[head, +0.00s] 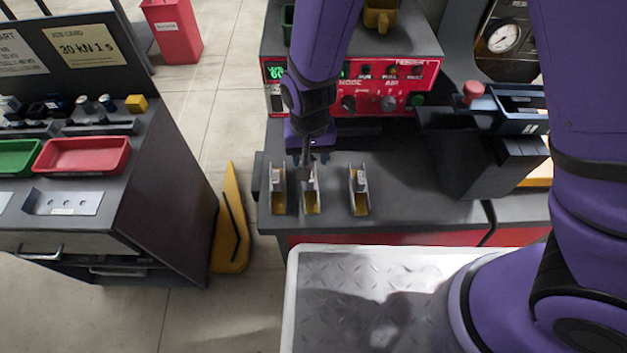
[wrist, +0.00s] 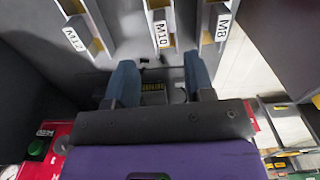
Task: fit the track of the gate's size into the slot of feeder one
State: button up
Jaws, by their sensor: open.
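Three grey channel-shaped tracks with yellow inside lie on the dark bench: a left one (head: 278,190), a middle one (head: 311,192) and a right one (head: 359,190). In the wrist view they are labelled M12 (wrist: 76,38), M10 (wrist: 161,33) and M8 (wrist: 222,27). My gripper (head: 307,160) hangs by the far end of the middle track. In the wrist view its blue fingers (wrist: 160,78) are apart with nothing held between them. Feeder one's red panel (head: 425,75) stands behind. My arm hides part of it; I cannot make out the slot or the gate's size.
A black bin unit (head: 480,150) stands on the bench's right. A dark cabinet (head: 165,165) with a red tray (head: 85,155) and a green tray (head: 18,157) is on the left. A yellow floor stand (head: 231,225) stands between cabinet and bench. Bench space right of the tracks is clear.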

aim_at(310, 183)
jog(key=shift+w+a+f, duration=0.1)
jog(key=shift+w+f, duration=0.05)
jog(key=shift+f, duration=2)
jog(key=shift+w+f, duration=0.1)
jog(key=shift+f, duration=2.05)
grip_shut()
